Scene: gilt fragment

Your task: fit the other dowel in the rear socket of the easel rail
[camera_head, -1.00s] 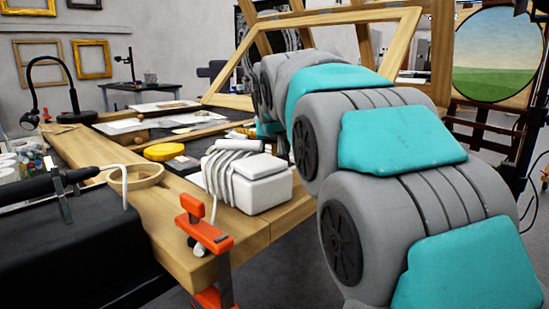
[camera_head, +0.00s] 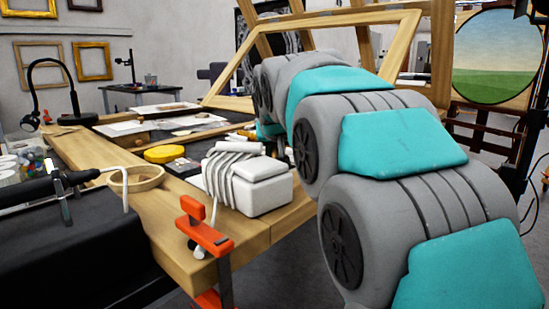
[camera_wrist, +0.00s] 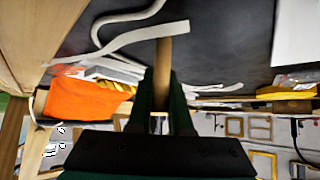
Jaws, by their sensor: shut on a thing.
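In the wrist view my gripper (camera_wrist: 162,82) has its two dark green fingers closed on a light wooden dowel (camera_wrist: 163,62). The dowel points away from the fingers, and its far end meets or passes behind a pale strip (camera_wrist: 150,37); I cannot tell whether they touch. In the head view my gripper is hidden behind my grey and teal arm. I cannot make out the easel rail or its rear socket for certain in either view.
An orange item (camera_wrist: 85,98) lies left of my fingers in the wrist view.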

